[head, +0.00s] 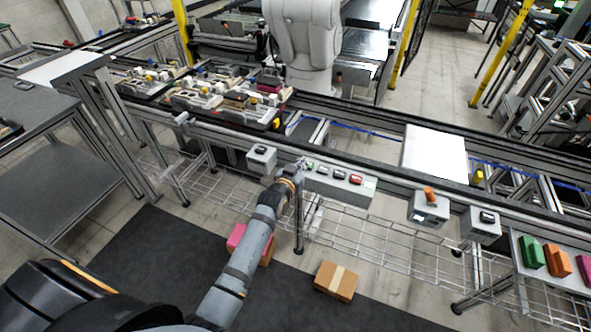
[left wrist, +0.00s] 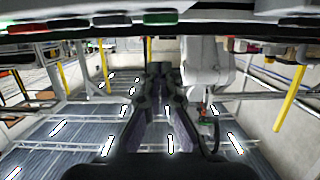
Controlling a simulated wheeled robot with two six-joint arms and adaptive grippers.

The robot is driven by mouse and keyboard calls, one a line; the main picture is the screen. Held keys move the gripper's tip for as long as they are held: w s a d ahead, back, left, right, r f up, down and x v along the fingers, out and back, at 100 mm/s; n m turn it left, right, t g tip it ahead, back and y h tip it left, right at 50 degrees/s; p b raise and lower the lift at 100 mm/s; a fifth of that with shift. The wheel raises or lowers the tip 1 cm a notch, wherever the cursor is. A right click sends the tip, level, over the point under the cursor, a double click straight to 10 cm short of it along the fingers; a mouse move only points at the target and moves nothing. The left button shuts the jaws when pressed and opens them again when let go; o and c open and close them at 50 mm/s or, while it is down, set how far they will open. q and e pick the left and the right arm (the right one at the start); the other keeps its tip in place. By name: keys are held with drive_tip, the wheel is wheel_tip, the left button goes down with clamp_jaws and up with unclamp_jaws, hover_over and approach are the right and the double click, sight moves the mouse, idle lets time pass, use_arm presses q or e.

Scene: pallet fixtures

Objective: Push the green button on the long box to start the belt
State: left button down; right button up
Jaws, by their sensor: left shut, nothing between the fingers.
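The long grey box (head: 368,190) is fixed along the front of the belt frame. It carries a row of buttons: a green button (head: 309,165) at its left end, dark ones in the middle and a red button (head: 355,179) to the right. My left gripper (head: 302,163) is at the left end of the box, close to the green button; contact cannot be told. In the left wrist view the gripper (left wrist: 157,72) is shut and empty, with the green button (left wrist: 160,18) above its fingertips at the picture's top. My right gripper is not in view.
A smaller grey box (head: 262,158) sits left of the long box, and a box with an orange knob (head: 430,197) sits right. A pallet with fixtures (head: 222,113) and a white plate (head: 435,153) are on the line. A carton (head: 336,281) lies on the dark floor mat.

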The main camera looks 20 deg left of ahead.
use_arm(q)
drive_tip(key=v, duration=0.6)
drive_tip(key=shift+s+r+b, duration=0.25)
drive_tip(key=shift+s+b, duration=0.1)
drive_tip(key=s+f+g, duration=0.2)
drive_tip(key=f, duration=0.8)
drive_tip(key=s+f+g, duration=0.2)
drive_tip(key=s+f, duration=0.1)
drive_tip(key=f, duration=0.7)
drive_tip(key=s+a+f+g, duration=0.35)
drive_tip(key=s+f, duration=0.95)
drive_tip(key=f, duration=0.5)
drive_tip(key=s+a+f+g, duration=0.1)
drive_tip(key=s+f, duration=0.3)
drive_tip(key=s, duration=0.5)
drive_tip(key=s+a+f+g+y, duration=0.1)
drive_tip(key=s+f+g, duration=0.2)
drive_tip(key=s, duration=0.7)
drive_tip(key=s+a+f+g, duration=0.2)
drive_tip(key=s+f, duration=0.4)
drive_tip(key=s, duration=0.3)
drive_tip(key=shift+s, duration=0.2)
